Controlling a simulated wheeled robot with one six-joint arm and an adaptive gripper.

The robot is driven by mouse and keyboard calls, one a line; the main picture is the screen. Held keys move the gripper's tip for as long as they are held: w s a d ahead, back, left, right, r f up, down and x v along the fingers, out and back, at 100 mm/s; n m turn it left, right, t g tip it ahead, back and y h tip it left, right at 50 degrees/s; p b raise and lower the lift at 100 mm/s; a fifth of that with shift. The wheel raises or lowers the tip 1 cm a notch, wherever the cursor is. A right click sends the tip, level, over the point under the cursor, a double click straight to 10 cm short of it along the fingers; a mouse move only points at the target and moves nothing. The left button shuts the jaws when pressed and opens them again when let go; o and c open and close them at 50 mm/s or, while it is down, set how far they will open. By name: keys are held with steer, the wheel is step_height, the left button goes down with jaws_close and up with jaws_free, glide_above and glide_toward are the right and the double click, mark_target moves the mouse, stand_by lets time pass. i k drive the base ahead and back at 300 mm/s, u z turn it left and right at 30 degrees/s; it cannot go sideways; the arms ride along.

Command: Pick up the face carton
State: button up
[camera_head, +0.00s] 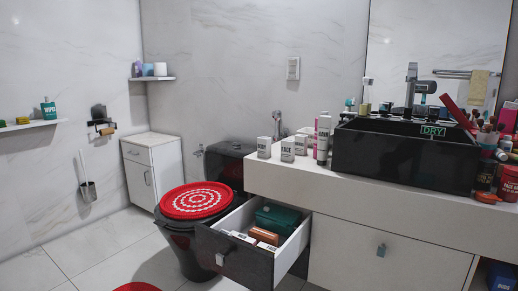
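A small white carton (287,149) with dark lettering that appears to read "FACE" stands upright at the left end of the white countertop (350,182). A similar white carton (264,147) stands just left of it, and another white carton (301,145) stands close on its right, partly behind it. A tall white and pink tube (323,138) stands further right. My gripper does not show in the view, so its place relative to the carton cannot be told.
A black rectangular basin (400,158) fills the counter's middle, with bottles and brushes right of it. Below the counter's left end a drawer (235,258) stands open, holding a green box (277,219) and cartons. A black toilet with a red lid cover (195,200) stands left.

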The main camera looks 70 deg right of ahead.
mark_target(287, 146)
steer(key=z, duration=0.4)
steer(key=i, duration=1.5)
steer(key=z, duration=1.9)
steer(key=i, duration=0.9)
steer(key=z, duration=0.8)
